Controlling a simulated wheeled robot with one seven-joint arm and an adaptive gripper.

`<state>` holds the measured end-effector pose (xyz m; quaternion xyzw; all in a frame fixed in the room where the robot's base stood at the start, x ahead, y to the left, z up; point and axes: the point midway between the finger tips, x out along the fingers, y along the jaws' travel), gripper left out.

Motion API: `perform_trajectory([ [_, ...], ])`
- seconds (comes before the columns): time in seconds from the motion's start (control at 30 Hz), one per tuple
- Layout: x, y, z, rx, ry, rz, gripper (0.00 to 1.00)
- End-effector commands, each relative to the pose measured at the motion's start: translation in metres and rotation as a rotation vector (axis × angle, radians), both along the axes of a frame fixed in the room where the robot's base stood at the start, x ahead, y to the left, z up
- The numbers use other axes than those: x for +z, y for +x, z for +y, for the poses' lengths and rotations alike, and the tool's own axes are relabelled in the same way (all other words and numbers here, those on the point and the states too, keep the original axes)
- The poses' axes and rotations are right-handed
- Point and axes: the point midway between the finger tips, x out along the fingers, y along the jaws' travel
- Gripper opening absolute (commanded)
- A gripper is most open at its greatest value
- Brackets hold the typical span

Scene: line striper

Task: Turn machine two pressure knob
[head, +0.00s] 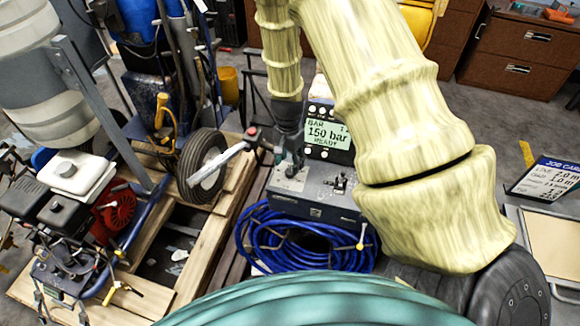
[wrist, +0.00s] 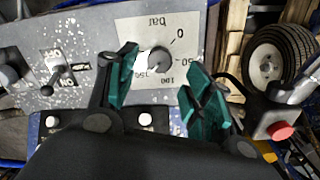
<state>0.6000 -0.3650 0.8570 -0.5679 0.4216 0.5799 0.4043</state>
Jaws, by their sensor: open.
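A round dark pressure knob (wrist: 158,61) sits on a pale dial plate (wrist: 172,32) marked in bar, with the numbers upside down in the wrist view. My gripper (wrist: 157,72) is open, its two green-padded fingers on either side of the knob in the picture. I cannot tell how far above the knob they are or whether they touch it. In the head view my gripper (head: 288,152) points down over the grey control panel (head: 316,207) and hides most of the knob. The display (head: 327,133) behind reads "150 bar READY".
A toggle lever (wrist: 58,78) stands beside the dial. A red button (wrist: 281,131) and a wheel (wrist: 266,60) are close to one finger. A blue hose coil (head: 305,240) hangs below the panel. A job card (head: 546,180) stands at the right, and an engine (head: 75,195) at the left.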

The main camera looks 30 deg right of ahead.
Motion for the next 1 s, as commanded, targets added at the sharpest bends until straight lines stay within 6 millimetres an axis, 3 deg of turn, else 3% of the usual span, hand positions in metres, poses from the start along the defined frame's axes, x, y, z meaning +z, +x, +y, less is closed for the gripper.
perform_trajectory([
  [0.3, 0.052, 0.002, 0.000, 0.000, -0.002, -0.003, 0.51],
  [0.5, 0.071, 0.002, 0.000, -0.001, -0.002, -0.002, 0.51],
  [1.0, 0.077, 0.002, 0.000, 0.001, -0.001, 0.001, 0.51],
])
